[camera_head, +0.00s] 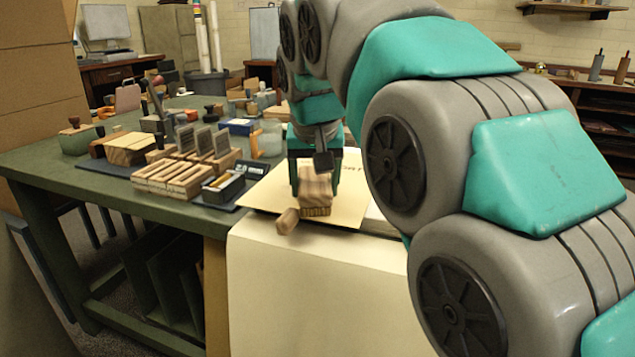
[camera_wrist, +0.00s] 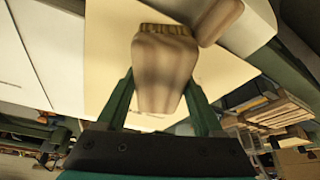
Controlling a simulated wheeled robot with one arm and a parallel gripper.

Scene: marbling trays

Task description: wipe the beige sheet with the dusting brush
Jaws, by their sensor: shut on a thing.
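The dusting brush (camera_head: 315,188) is a wooden block with short tan bristles along its lower edge and a rounded wooden handle (camera_head: 287,221) sticking out toward the front left. My gripper (camera_head: 315,168) is shut on the block, with one dark green finger on each side. The beige sheet (camera_head: 262,194) lies flat on the table under the brush. In the wrist view the brush (camera_wrist: 165,70) covers part of the beige sheet (camera_wrist: 108,60). The bristles are low over the sheet near its front edge; I cannot tell whether they touch it.
A pale cloth or paper (camera_head: 315,285) hangs over the table's front edge. Left of the sheet, a dark mat holds a slotted wooden rack (camera_head: 172,176) and a small dark box (camera_head: 223,187). Bottles and stamps crowd the green table (camera_head: 60,160) behind. My arm hides the right side.

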